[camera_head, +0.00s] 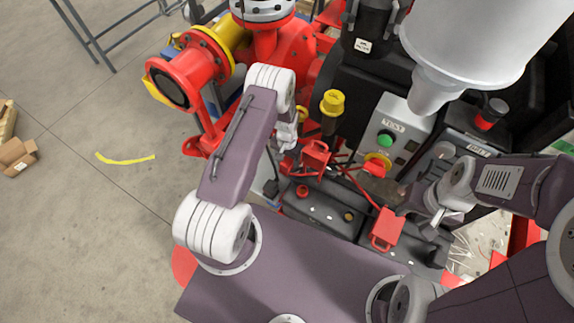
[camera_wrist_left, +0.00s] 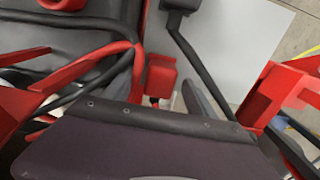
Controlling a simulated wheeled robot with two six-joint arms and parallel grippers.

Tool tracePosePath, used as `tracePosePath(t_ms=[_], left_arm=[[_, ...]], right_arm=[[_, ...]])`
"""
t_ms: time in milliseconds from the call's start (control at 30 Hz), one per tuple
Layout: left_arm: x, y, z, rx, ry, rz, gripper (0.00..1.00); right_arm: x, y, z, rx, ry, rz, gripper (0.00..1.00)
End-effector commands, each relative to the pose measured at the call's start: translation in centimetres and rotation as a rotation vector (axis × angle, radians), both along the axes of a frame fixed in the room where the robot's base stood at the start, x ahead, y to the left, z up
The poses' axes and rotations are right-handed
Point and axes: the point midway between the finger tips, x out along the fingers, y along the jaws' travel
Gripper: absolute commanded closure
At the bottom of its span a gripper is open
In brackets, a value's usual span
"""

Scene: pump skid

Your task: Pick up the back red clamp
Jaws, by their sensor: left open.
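The back red clamp (camera_head: 315,154) sits at the back of the black battery (camera_head: 325,208), with red cable beside it. A red block that looks like this clamp (camera_wrist_left: 161,75) shows near the middle of the left wrist view. My left gripper (camera_head: 287,143) is open, just left of the back clamp in the head view. I cannot tell whether it touches the clamp. A second, front red clamp (camera_head: 387,230) is at the battery's near right. My right gripper (camera_head: 438,218) is just right of it; its fingers are too small to read.
A grey control box (camera_head: 398,130) with a green button stands behind the battery. A red pipe flange (camera_head: 185,80) and yellow pipe (camera_head: 222,42) are at the back left. A yellow cap (camera_head: 332,102) rises behind the back clamp. Open floor lies to the left.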

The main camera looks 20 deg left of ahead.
Motion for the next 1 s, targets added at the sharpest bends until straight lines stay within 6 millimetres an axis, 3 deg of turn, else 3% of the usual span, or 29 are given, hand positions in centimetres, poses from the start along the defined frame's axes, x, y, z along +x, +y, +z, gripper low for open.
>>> tracePosePath(t_ms=[100, 333, 567, 867, 1000], left_arm=[[0.0, 0.0, -1.3, 0.0, -0.001, 0.0, 0.35], [0.1, 0.0, -1.4, 0.0, -0.002, 0.0, 0.37], [0.0, 0.0, -1.4, 0.0, -0.001, 0.0, 1.0], [0.1, 0.0, -1.2, 0.001, -0.003, 0.0, 1.0], [0.2, 0.0, 0.3, 0.0, -0.005, 0.0, 1.0]], right_arm=[[0.0, 0.0, 0.2, 0.0, 0.0, 0.0, 0.64], [0.0, 0.0, 0.1, 0.0, 0.0, 0.0, 0.64], [0.0, 0.0, 0.1, 0.0, 0.0, 0.0, 0.64], [0.0, 0.0, 0.1, 0.0, 0.0, 0.0, 0.64], [0.0, 0.0, -0.1, 0.0, 0.0, 0.0, 0.64]])
